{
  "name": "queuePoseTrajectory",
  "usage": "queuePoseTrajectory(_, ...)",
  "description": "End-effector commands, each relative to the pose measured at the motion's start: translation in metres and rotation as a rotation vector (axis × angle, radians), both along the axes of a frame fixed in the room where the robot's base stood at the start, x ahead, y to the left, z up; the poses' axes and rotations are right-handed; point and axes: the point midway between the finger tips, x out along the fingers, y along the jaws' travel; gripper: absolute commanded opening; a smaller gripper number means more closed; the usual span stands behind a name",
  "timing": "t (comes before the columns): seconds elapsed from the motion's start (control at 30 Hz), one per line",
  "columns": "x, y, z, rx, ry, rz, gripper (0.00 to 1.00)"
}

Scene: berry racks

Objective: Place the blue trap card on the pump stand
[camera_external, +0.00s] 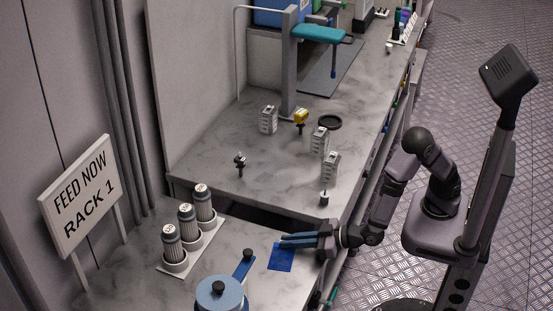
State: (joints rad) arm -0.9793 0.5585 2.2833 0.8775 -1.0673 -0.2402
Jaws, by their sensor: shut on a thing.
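The blue trap card (281,257) is a flat, bright blue piece at the front right of the near marble counter. My gripper (284,241) reaches in from the right and is shut on the card, which shows just below its fingers. I cannot tell whether the card touches the counter. No label marks the pump stand. A round blue vessel with a dark knob and a blue lever (221,294) stands left of and in front of the card. A teal-topped piece on a grey post (319,34) stands at the back of the far counter.
A white rack (205,245) with several capped cylinders stands left of my gripper, beside a "FEED NOW RACK 1" sign (81,192). Several small boxes (320,140) and a black disc (329,122) sit on the far counter. A dark gap separates the counters.

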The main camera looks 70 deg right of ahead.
Motion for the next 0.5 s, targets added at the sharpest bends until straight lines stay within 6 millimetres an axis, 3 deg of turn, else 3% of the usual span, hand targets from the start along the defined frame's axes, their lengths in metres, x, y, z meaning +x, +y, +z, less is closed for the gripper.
queuePoseTrajectory(0.27,0.0,0.0,0.004,0.002,-0.001,-0.001,0.0)
queuePoseTrajectory(0.5,0.0,0.0,0.03,0.005,-0.003,0.0,0.0)
